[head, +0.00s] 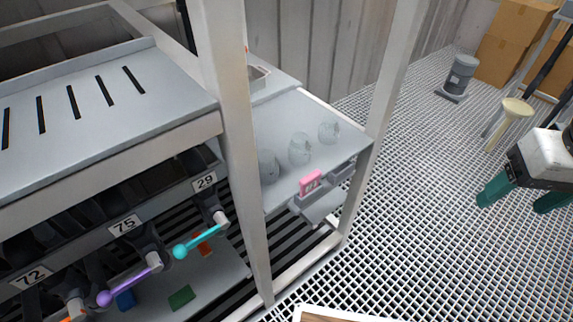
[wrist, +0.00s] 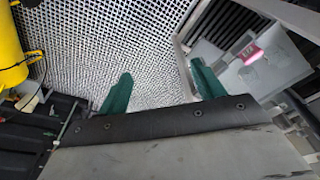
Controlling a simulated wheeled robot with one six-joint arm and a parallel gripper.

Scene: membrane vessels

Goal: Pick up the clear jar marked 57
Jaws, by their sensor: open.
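Three clear jars stand in a row on the light grey shelf (head: 290,115): a near jar (head: 268,167), a middle jar (head: 300,149) and a far jar (head: 329,131). No number is readable on any of them, so I cannot tell which is marked 57. My gripper (head: 521,200), with green fingers, is at the right of the head view, well apart from the shelf. In the wrist view my gripper (wrist: 163,90) is open and empty above the grating floor. Faint clear shapes show at right there, beside a pink item (wrist: 246,50).
The pink item (head: 310,182) sits at the shelf's front edge. A white post (head: 237,130) stands left of the jars, another post (head: 390,75) right. Levers numbered 72, 75 and 29 are at left. A yellow cylinder (wrist: 10,50) is at the wrist view's left. Grating between gripper and shelf is clear.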

